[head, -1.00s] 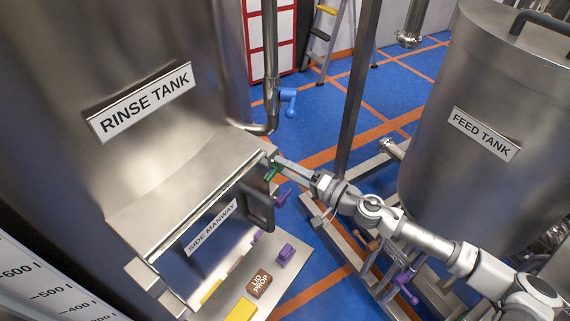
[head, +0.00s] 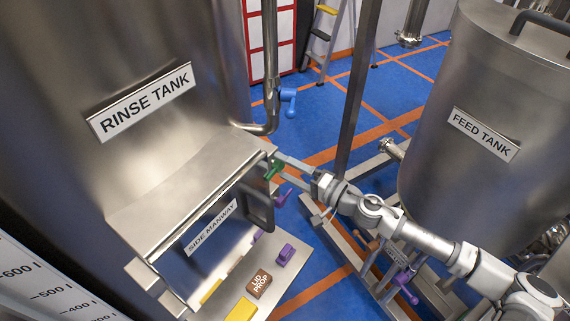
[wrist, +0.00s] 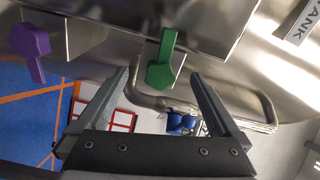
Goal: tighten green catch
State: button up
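The green catch (head: 273,169) sits at the upper right corner of the side manway on the rinse tank. It also shows in the wrist view (wrist: 162,65), its handle pointing up toward the steel panel edge. My gripper (head: 281,165) is open at the catch, with one finger on either side of it. In the wrist view my gripper's fingers (wrist: 161,76) are spread apart, with clear gaps to the catch and nothing held. A purple catch (wrist: 31,48) is at the left of the wrist view.
The side manway door (head: 208,232) has a dark handle (head: 260,205) close below my gripper. A brown lid prop block (head: 258,284), a purple piece (head: 285,255) and a yellow block (head: 241,310) are on the ledge below.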

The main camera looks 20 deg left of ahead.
jog(key=v, duration=0.6)
dwell(0.3)
jog(key=shift+d, duration=0.1)
